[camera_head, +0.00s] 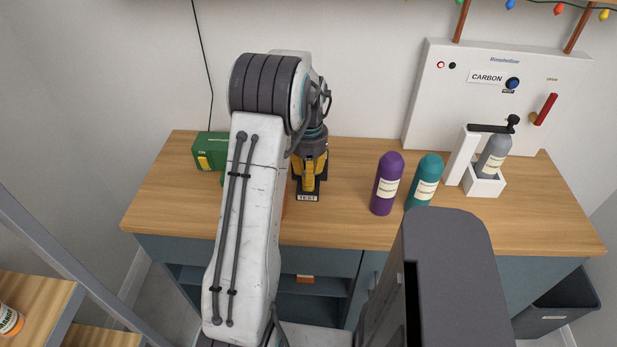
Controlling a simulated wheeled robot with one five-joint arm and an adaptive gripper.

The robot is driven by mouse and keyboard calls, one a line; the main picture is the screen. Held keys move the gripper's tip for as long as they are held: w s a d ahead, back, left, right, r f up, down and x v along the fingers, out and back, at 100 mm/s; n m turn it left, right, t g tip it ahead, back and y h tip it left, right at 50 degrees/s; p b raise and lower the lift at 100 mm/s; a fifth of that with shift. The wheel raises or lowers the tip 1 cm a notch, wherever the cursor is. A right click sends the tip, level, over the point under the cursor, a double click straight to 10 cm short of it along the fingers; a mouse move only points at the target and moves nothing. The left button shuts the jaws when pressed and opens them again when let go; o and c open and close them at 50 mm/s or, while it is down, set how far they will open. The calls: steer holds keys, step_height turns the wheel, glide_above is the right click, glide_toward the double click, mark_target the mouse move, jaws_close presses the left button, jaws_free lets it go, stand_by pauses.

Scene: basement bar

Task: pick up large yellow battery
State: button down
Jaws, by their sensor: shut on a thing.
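The large yellow battery (309,184) is in the middle of the counter, at a dark stand labelled TEST (307,198). My gripper (309,170) points down from above and is shut on the battery. My arm and the gripper hide much of the battery and stand. I cannot tell whether the battery rests in the stand or is just clear of it.
A green box (212,147) with a yellow part is left, partly behind my arm. Purple (386,184) and teal (425,181) bottles stand right. A white CARBON machine (488,95) with a grey cylinder (493,155) is at back right. The wooden counter (350,160) has free room between.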

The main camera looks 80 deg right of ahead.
step_height(320, 180, up, 3)
steer(key=shift+f, duration=0.2)
steer(key=s+a+r+b, duration=0.2)
steer(key=s+a+r, duration=0.4)
steer(key=s, duration=0.3)
steer(key=shift+s+a+r, duration=0.25)
steer(key=shift+a+r, duration=0.15)
steer(key=shift+r, duration=0.05)
